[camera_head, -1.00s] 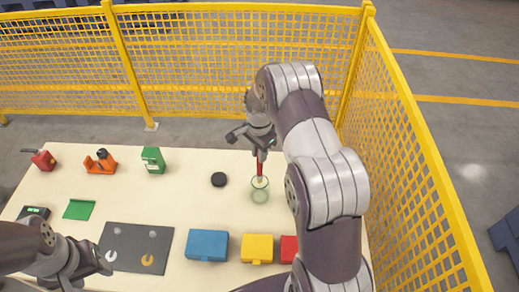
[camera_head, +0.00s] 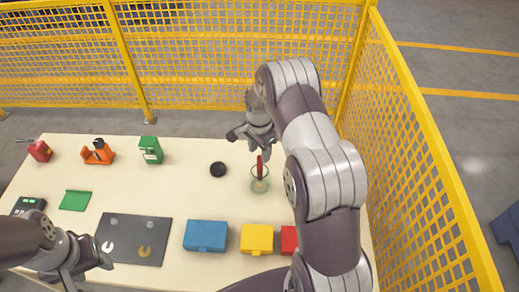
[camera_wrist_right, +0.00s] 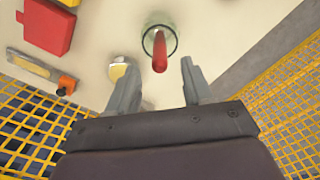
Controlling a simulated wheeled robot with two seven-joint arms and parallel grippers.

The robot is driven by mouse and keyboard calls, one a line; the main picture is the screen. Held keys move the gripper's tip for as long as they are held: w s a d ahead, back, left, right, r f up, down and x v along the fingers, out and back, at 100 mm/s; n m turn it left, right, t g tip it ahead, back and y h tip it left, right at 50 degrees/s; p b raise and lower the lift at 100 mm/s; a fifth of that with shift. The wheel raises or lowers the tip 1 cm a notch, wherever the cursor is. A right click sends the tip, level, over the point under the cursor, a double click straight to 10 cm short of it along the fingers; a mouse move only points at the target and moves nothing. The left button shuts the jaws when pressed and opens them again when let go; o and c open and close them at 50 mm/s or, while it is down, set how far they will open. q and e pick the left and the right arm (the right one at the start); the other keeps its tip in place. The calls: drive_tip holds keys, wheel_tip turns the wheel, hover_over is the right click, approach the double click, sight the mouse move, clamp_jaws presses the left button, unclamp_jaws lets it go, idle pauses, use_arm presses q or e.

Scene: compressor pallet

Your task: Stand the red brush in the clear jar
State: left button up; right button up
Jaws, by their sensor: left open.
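The red brush (camera_head: 260,166) stands in the clear jar (camera_head: 260,186) near the table's far right part, its handle sticking up above the rim. In the right wrist view the brush (camera_wrist_right: 160,52) rises, slightly tilted, inside the round jar (camera_wrist_right: 148,36). My right gripper (camera_head: 250,134) is above and behind the jar; in its wrist view its fingers (camera_wrist_right: 157,86) are spread with nothing held, and the handle shows beyond the gap, apart from both fingers. My left gripper (camera_head: 104,262) is open and empty over the near left of the table, beside the dark mat.
Blue (camera_head: 206,236), yellow (camera_head: 257,239) and red (camera_head: 289,240) boxes line the front. A black disc (camera_head: 218,169) lies left of the jar. The dark mat (camera_head: 150,228) and a green tray (camera_head: 75,200) are on the left. Yellow mesh fencing (camera_head: 420,150) stands behind and right.

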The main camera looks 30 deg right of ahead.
drive_tip(key=shift+r, duration=0.1)
wheel_tip(320, 180, up, 12)
drive_tip(key=shift+r+b, duration=0.25)
drive_tip(key=shift+b, duration=0.1)
idle(0.8)
